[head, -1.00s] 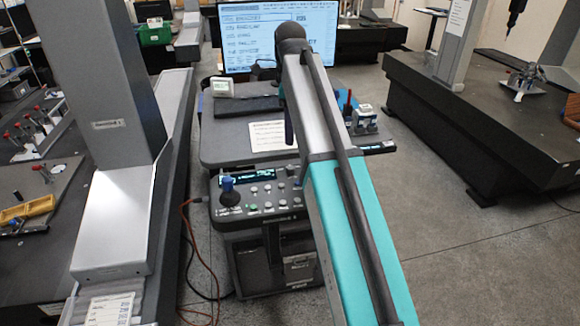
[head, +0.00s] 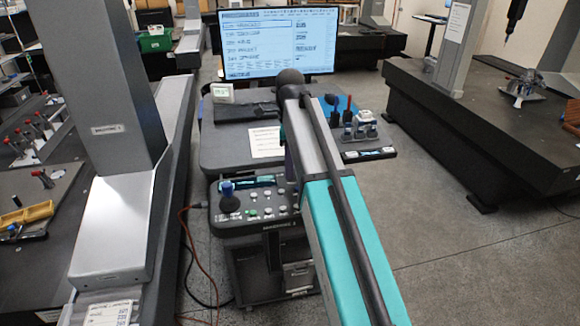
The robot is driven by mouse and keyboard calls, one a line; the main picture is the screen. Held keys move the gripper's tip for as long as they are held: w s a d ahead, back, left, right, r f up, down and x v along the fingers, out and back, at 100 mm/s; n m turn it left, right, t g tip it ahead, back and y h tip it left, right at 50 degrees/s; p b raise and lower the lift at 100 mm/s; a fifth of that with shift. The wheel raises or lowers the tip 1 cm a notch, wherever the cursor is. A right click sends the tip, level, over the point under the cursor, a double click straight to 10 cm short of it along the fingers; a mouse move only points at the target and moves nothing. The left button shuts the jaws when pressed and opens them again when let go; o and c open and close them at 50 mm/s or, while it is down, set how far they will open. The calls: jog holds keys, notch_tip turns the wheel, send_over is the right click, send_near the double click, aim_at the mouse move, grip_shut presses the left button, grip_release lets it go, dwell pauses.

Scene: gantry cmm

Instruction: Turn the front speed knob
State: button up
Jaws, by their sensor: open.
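The control console (head: 226,226) stands in the middle, below a lit monitor. Its front panel carries a blue-topped joystick (head: 229,196) at the left, a small dark display (head: 250,182) and several pale and green buttons. I cannot pick out the front speed knob; my arm covers the right part of the panel. My arm's teal and grey link runs from the bottom right up to a dark round joint above the console. A dark arm part hangs below that joint at the panel's back edge. My gripper is hidden behind the arm.
A monitor (head: 277,40) stands behind the console. A paper sheet (head: 266,142) and a small white device (head: 222,92) lie on the console top. A tray with bottles (head: 365,128) is at its right. A grey column (head: 98,85) rises at left. Floor is free at right.

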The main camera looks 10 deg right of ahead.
jog(key=shift+f, duration=0.95)
grip_shut()
